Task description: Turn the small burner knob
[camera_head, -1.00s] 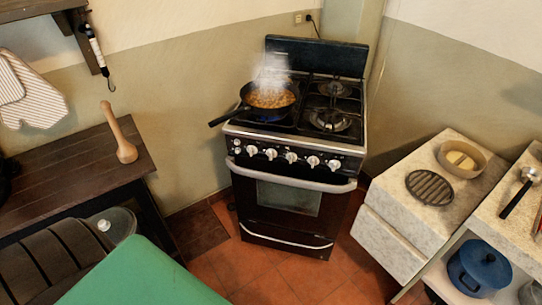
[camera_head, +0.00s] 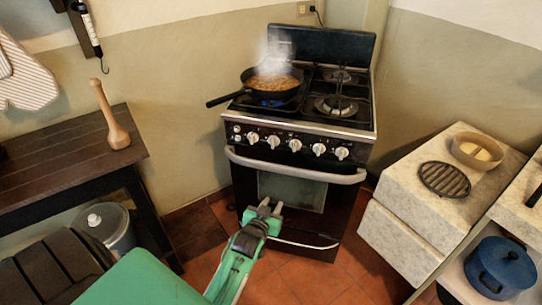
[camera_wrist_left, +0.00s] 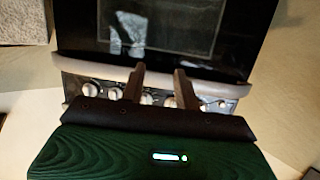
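The stove (camera_head: 300,110) has a row of white knobs on its front panel, among them a left one (camera_head: 253,137), a middle one (camera_head: 295,145) and a right one (camera_head: 342,153). I cannot tell which one is the small burner's. My left gripper (camera_head: 271,205) is in front of the oven door, below the knobs, with its fingers apart and nothing between them. In the left wrist view, its fingers (camera_wrist_left: 158,82) show apart before the oven handle (camera_wrist_left: 100,74), with knobs (camera_wrist_left: 90,87) partly hidden behind them. My right gripper is out of view.
A steaming pan (camera_head: 272,84) sits over a blue flame at the stove's front left. The oven handle (camera_head: 295,170) juts out below the knobs. A wooden table (camera_head: 60,160) stands left; a stone-topped cabinet (camera_head: 410,185) stands right. Floor shows before the stove.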

